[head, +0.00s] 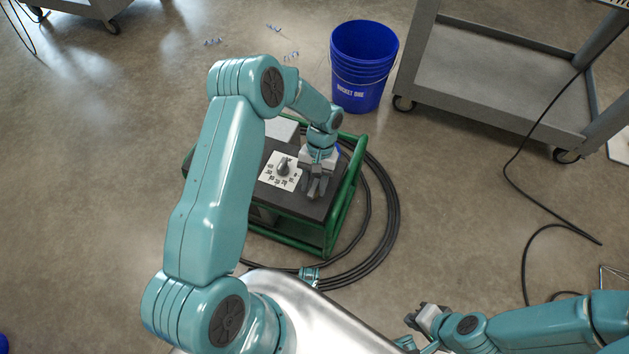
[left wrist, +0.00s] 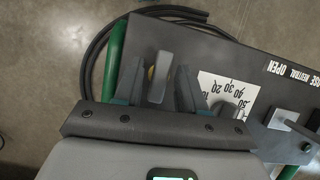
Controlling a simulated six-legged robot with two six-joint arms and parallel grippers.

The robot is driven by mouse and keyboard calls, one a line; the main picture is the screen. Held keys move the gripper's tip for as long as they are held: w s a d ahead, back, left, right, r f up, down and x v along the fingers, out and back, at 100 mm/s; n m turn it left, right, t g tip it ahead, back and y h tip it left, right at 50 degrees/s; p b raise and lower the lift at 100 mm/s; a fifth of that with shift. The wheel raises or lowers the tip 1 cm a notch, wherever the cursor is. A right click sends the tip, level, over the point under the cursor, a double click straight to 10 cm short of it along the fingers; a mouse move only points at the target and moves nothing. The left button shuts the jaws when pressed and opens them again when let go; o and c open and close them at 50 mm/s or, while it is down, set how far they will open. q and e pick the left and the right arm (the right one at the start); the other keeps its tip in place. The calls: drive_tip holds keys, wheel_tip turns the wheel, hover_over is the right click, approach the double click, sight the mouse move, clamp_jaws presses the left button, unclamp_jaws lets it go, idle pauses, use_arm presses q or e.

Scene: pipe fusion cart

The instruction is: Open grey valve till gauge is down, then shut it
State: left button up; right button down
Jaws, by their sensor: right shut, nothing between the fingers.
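The cart (head: 328,225) has a green tube frame and a dark top panel. My left gripper (head: 318,190) is over the right part of this panel, pointing down. In the left wrist view its two fingers (left wrist: 160,85) stand apart, one on each side of a flat grey handle (left wrist: 161,75), with thin gaps showing. I cannot tell whether either finger touches it. A white numbered dial plate (head: 270,180) with a grey knob (head: 283,167) is just left of the gripper; no gauge needle can be made out. My right gripper (head: 424,317) is shut and empty, low right, away from the cart.
A grey lever (left wrist: 290,118) stands by a label reading NEUTRAL and OPEN (left wrist: 288,72). Black hose (head: 385,225) loops on the floor around the cart. A blue bucket (head: 362,65) stands behind it, a grey shelf trolley (head: 500,80) behind right.

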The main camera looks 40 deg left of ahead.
use_arm(q)
drive_tip(key=shift+w, duration=0.1)
drive_tip(key=shift+w+a+r, duration=0.1)
drive_tip(key=shift+r, duration=0.1)
drive_tip(key=p+v, duration=0.2)
drive_tip(key=v, duration=1.4)
drive_tip(key=shift+p, duration=0.4)
drive_tip(key=shift+f, duration=0.1)
